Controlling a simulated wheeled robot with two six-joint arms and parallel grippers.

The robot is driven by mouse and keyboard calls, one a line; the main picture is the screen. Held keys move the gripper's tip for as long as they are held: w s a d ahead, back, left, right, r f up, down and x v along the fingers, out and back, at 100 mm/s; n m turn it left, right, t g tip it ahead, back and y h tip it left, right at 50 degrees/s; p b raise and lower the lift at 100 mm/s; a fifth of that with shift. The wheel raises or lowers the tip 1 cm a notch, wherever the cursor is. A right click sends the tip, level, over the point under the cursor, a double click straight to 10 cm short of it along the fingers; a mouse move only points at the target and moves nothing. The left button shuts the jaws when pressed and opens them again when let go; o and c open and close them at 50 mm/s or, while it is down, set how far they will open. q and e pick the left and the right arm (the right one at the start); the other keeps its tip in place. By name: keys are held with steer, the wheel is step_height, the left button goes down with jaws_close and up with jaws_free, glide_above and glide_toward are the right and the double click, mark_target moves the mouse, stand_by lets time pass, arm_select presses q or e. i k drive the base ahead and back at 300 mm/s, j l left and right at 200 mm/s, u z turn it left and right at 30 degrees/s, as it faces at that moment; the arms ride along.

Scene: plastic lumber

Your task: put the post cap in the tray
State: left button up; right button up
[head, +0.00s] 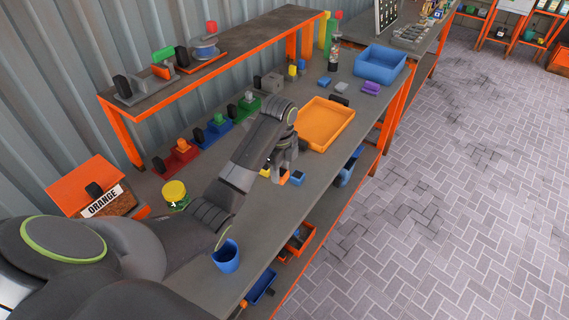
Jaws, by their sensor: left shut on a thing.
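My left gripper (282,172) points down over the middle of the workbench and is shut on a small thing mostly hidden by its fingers. A small orange piece (284,179) shows at the fingertips; I cannot tell if it is the held thing. A small blue block (298,178) is just right of the fingers. I cannot tell for sure which thing is the post cap. An orange tray (325,124) lies on the bench beyond the gripper, and looks empty. A blue tray (380,65) stands farther back. My right gripper is not in view.
A blue cup (226,256) stands near the front edge. A raised shelf (215,60) with tools runs along the wall. Red, blue and green devices sit below it. Purple and blue blocks (371,88) lie beyond the orange tray. A yellow-topped can (174,193) stands at the left.

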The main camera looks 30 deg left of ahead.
mark_target(318, 114)
steer(key=i+l+u, duration=0.1)
steer(key=i, duration=0.45)
steer(key=i+l+u, duration=0.15)
steer(key=i, duration=0.35)
steer(key=i+l+u, duration=0.1)
steer(key=i+l, duration=0.25)
steer(key=i, duration=0.2)
